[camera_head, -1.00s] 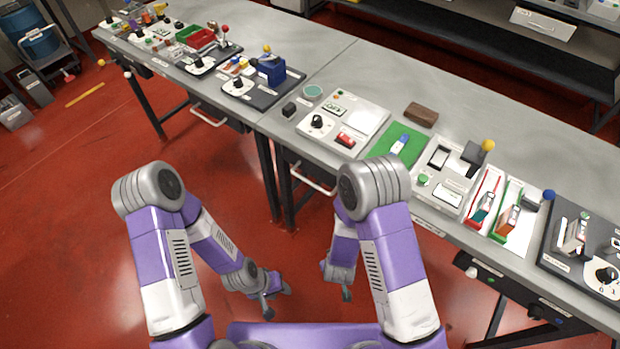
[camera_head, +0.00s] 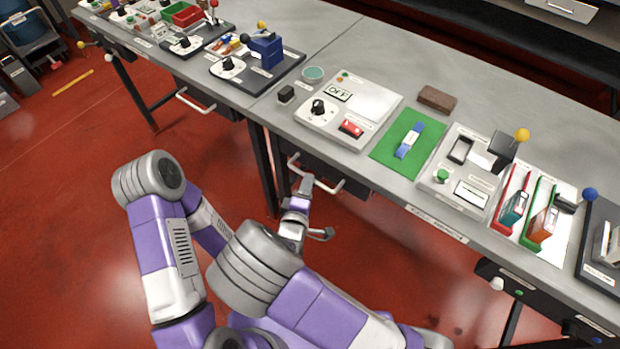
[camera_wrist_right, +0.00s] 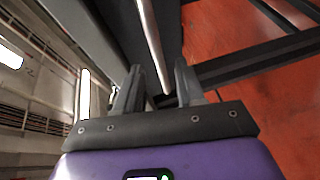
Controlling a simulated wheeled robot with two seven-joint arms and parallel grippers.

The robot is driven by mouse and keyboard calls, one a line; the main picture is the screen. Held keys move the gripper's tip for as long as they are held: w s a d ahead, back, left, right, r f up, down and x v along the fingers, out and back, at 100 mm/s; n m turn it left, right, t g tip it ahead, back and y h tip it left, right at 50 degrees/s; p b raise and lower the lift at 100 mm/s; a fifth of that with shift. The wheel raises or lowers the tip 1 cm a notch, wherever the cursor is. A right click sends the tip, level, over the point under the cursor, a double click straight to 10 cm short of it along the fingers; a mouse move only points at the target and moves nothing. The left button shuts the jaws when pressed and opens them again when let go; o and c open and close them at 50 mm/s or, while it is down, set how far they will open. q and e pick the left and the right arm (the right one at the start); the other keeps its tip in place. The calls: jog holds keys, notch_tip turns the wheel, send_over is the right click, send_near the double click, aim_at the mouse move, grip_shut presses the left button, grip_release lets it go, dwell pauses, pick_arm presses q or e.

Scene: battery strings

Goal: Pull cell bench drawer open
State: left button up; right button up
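A dark drawer under the near bench carries a pale bar handle (camera_head: 334,188) and looks shut in the head view. My right gripper (camera_head: 305,181) is at the left part of this handle. In the right wrist view, my right gripper (camera_wrist_right: 159,72) has its two fingers apart. The handle bar (camera_wrist_right: 150,40) runs lengthwise through the gap between them, and I see no clear grip on it. My left forearm (camera_head: 208,228) goes behind my right elbow in the head view, which hides the left gripper.
The grey bench top (camera_head: 365,55) holds a control panel (camera_head: 372,100), a green mat (camera_head: 385,153) and several devices. A second handle (camera_head: 194,103) sits under the bench to the left. Red floor (camera_head: 80,220) is open at the left.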

jog(key=shift+b+x, duration=0.4)
jog(key=shift+x, duration=1.5)
grip_shut()
